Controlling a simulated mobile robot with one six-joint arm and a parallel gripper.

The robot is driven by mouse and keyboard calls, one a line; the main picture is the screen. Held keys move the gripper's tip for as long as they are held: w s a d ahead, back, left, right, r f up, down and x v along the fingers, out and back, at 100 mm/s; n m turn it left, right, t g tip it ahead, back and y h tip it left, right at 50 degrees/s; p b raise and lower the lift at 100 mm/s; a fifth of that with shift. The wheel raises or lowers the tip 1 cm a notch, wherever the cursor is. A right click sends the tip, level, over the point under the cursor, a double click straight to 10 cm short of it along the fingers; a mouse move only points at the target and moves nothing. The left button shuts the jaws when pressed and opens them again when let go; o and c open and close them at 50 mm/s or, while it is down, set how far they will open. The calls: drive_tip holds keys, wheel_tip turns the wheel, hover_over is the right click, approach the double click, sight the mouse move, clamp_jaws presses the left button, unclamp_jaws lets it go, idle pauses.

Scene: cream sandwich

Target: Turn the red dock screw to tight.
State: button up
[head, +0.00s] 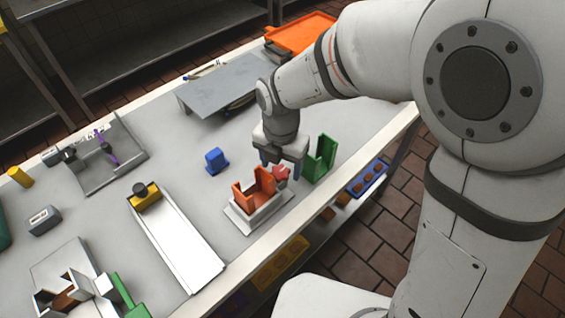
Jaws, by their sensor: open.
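The red dock screw (281,174) shows as a small red knob at the right side of the orange dock. The orange dock (250,198) has upright orange walls and sits on a pale base (262,217) near the table's front edge. My gripper (283,162) points down just above the red screw, its jaws open. Its fingers partly overlap the screw in the picture, so I cannot tell whether they touch it. How far the screw is turned cannot be told from here.
A green bracket (320,160) stands close right of my gripper. A blue block (215,161) lies to the left. A white channel (178,240) with a yellow block (146,196) is farther left. A grey raised plate (222,84) stands behind. The table's front edge (250,262) is near.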

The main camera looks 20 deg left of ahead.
drive_tip(key=c, duration=0.9)
drive_tip(key=shift+d+f, duration=0.1)
drive_tip(key=shift+c, duration=0.3)
